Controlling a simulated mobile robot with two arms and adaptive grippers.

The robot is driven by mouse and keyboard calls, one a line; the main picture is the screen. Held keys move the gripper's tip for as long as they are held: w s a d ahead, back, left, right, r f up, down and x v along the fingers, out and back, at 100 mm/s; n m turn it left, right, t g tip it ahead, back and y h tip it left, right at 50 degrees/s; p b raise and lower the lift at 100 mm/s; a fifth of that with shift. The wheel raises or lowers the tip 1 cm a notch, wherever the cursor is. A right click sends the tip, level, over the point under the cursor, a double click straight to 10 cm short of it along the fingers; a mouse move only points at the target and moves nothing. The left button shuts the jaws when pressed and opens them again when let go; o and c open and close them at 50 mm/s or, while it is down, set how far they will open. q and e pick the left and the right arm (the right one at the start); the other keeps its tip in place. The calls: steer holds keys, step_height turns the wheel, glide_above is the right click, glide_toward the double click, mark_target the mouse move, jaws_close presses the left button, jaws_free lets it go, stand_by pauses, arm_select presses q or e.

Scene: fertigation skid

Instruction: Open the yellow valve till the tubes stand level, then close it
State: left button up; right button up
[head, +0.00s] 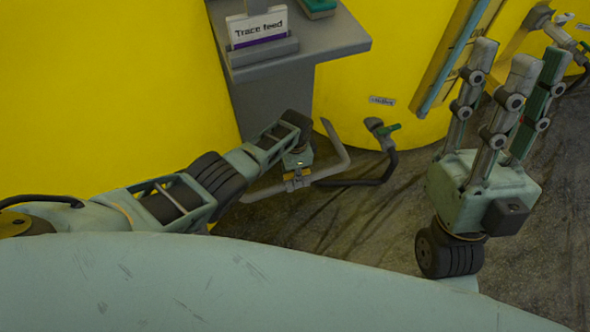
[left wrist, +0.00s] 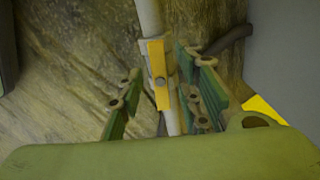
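The yellow valve (head: 294,181) sits on a pale pipe low near the floor. In the left wrist view its flat yellow handle (left wrist: 158,72) lies roughly in line with the pipe. My left gripper (head: 297,163) is at the valve from above, partly hiding it. In the left wrist view the fingers of my left gripper (left wrist: 162,98) stand on both sides of the handle, with a visible gap on the left; contact on the right is unclear. My right gripper (head: 513,75) is raised, open and empty, fingers upward. I cannot make out liquid levels in any tubes.
A grey stand (head: 300,58) holds a "Trace feed" card (head: 258,27) above the valve. Yellow tanks (head: 110,90) stand behind. A teal-edged panel (head: 455,60) leans behind my right gripper.

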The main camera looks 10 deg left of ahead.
arm_select(q)
step_height(320, 180, up, 12)
stand_by(0.7)
stand_by(0.4)
